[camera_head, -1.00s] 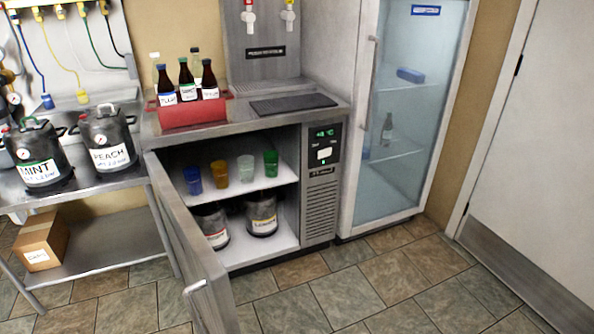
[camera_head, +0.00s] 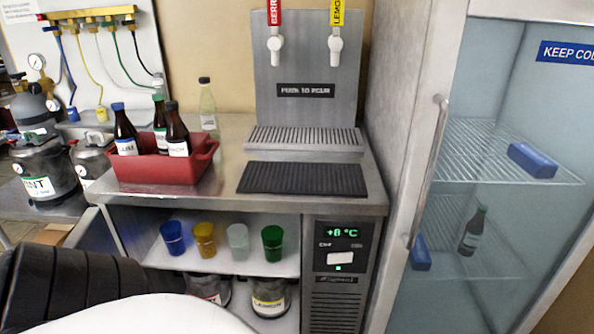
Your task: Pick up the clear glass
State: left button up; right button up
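The clear glass (camera_head: 238,241) stands upright on the upper shelf (camera_head: 205,266) inside the open counter cabinet. It is third from the left in a row, between a yellow glass (camera_head: 204,240) and a green glass (camera_head: 272,243). A blue glass (camera_head: 173,238) stands at the left end. Part of one of my arms covers the lower left of the view, in front of the cabinet's lower part. Neither of my grippers shows, so I cannot see what they hold.
The counter above the glasses carries a red bottle crate (camera_head: 165,168), a clear bottle (camera_head: 207,106) and a black mat (camera_head: 303,178). Kegs, one labelled lemon (camera_head: 270,297), stand below the shelf. A glass-door fridge (camera_head: 485,180) is on the right.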

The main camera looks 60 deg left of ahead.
aim_at(238, 236)
jog(key=i, duration=0.6)
jog(key=u, duration=3.4)
jog(key=i, duration=0.5)
